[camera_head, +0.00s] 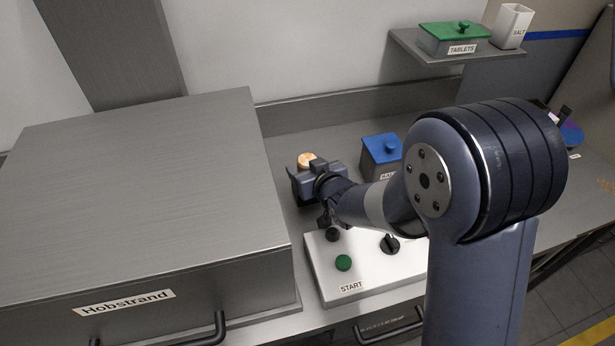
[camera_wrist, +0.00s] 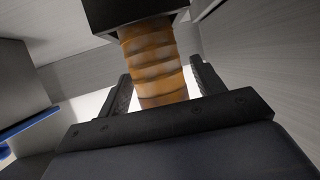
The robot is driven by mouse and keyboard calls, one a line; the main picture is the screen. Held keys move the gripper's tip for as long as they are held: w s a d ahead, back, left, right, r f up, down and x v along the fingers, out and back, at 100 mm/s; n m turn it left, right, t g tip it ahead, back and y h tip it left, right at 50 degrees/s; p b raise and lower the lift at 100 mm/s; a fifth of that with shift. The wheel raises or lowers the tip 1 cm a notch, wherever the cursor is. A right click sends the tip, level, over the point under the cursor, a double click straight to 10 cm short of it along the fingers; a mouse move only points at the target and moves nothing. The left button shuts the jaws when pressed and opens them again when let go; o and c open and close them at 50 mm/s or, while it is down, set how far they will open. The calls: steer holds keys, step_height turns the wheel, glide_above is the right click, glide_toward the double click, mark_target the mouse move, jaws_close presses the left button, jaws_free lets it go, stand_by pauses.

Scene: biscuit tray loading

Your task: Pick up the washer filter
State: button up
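An orange-brown ribbed cylinder, which I take as the washer filter (camera_wrist: 155,65), stands between my gripper's fingers (camera_wrist: 164,88) in the wrist view. One end meets a dark block (camera_wrist: 120,14); whether it sits in or on it, I cannot tell. The fingers lie on either side of the cylinder with a narrow light gap showing, so the gripper looks open around it. In the head view only the pale orange top of the filter (camera_head: 306,158) shows behind my gripper (camera_head: 309,176); the rest is hidden.
A large metal Hobstrand box (camera_head: 140,180) stands close on the left. A white control panel (camera_head: 325,265) with a green button and dark knobs lies in front. A blue-lidded box (camera_head: 381,150) is just right.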

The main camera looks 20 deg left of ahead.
steer(key=c, duration=0.9)
steer(key=shift+r, duration=0.1)
